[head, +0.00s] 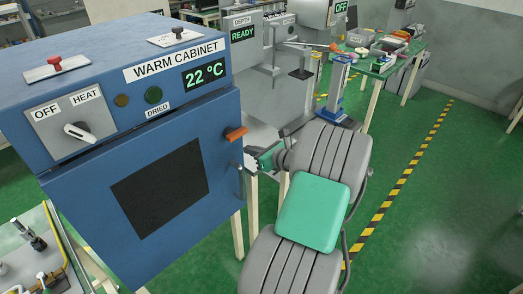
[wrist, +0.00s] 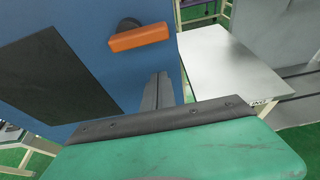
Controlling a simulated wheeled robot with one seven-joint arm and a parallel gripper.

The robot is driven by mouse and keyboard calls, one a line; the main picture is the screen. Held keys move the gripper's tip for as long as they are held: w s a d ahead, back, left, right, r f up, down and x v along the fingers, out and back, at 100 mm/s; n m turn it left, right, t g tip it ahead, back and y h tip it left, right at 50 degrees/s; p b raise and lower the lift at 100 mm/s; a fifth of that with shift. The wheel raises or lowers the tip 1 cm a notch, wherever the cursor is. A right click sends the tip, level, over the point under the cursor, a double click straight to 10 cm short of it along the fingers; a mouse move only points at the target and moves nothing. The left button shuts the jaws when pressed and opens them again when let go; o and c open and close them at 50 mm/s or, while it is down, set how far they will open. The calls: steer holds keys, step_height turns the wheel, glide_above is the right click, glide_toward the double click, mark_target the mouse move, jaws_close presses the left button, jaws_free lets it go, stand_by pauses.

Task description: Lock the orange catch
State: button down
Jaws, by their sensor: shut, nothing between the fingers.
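The orange catch (head: 236,133) is a short bar at the upper right edge of the blue warm cabinet's (head: 90,210) door. It lies roughly crosswise on a dark round pivot, and it also shows in the wrist view (wrist: 140,39). My gripper (head: 250,164) is just below the catch and to its right, beside a grey door handle (head: 239,182). In the wrist view the dark fingers (wrist: 158,80) are together and empty, below the catch and apart from it in the picture. The door looks closed, with a black window panel (head: 160,188).
The cabinet front carries a white-knobbed OFF/HEAT switch (head: 80,131), a green DRIED lamp (head: 153,95) and a 22 °C display (head: 195,76). A white-topped table (wrist: 228,66) stands right of the cabinet. Green floor with a yellow-black stripe (head: 405,182) lies clear at the right.

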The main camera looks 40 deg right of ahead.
mark_target(237, 134)
steer(key=w+r+p, duration=0.1)
steer(key=r, duration=0.2)
steer(key=shift+w+r+p, duration=0.15)
steer(key=shift+w+p, duration=0.2)
steer(key=shift+w, duration=0.05)
steer(key=shift+d, duration=0.15)
